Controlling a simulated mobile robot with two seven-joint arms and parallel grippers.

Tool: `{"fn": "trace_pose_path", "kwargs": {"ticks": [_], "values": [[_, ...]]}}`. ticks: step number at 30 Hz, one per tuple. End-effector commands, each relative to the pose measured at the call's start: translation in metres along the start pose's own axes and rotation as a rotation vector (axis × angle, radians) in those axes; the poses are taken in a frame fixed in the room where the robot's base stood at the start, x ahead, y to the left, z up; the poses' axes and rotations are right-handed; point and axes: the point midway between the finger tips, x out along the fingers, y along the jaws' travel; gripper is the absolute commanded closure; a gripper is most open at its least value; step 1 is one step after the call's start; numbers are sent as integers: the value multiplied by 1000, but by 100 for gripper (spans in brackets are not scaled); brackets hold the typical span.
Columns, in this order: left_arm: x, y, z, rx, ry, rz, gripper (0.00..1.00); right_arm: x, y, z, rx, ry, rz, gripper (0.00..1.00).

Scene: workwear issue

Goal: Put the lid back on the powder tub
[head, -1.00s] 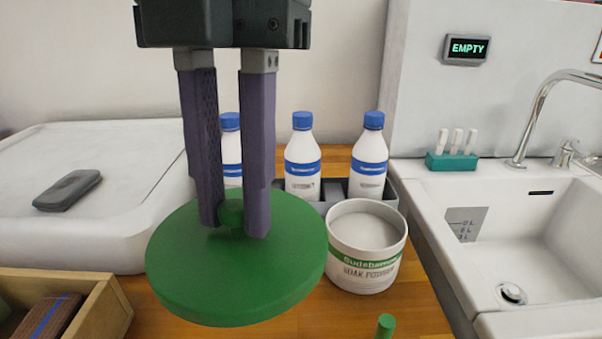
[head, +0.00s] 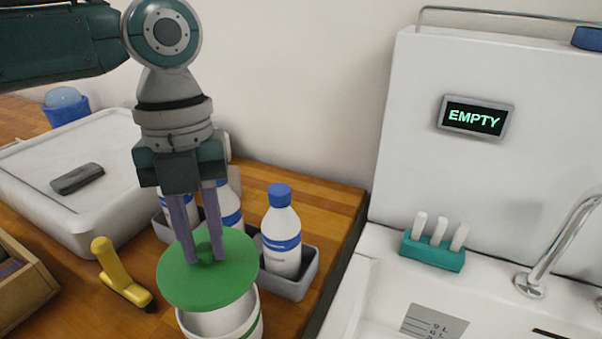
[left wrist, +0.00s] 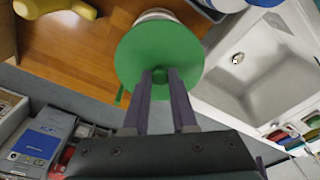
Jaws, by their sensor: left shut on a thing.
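My left gripper (head: 205,258) is shut on the knob of the round green lid (head: 207,280), its fingers pointing down. The white powder tub (head: 222,322) stands on the wooden counter, cut off by the bottom edge of the head view. The lid is held above the tub and covers part of its mouth; the near inside of the tub shows below the lid's edge. In the left wrist view the lid (left wrist: 155,50) hides most of the tub, and only a pale strip of tub (left wrist: 155,14) shows past its far edge. My right gripper is not in view.
A grey tray (head: 292,285) with white, blue-capped bottles (head: 281,235) stands behind the tub. A yellow-handled tool (head: 118,275) lies left of it, near a wooden box (head: 22,285). A white sink (head: 385,300) is at the right, with a teal holder (head: 432,252) behind.

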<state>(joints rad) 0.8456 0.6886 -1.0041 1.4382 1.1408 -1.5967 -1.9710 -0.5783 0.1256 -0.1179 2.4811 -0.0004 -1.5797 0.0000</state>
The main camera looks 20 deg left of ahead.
Motion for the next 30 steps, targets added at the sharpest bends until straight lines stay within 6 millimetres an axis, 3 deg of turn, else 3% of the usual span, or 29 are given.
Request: {"fn": "trace_pose_path", "kwargs": {"ticks": [8, 18, 30], "values": [[14, 1, 2, -2, 0, 0, 100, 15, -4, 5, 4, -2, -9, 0], [47, 1, 6, -1, -1, 0, 100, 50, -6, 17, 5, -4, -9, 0], [64, 0, 8, -1, 1, 0, 100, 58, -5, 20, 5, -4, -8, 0]]}}
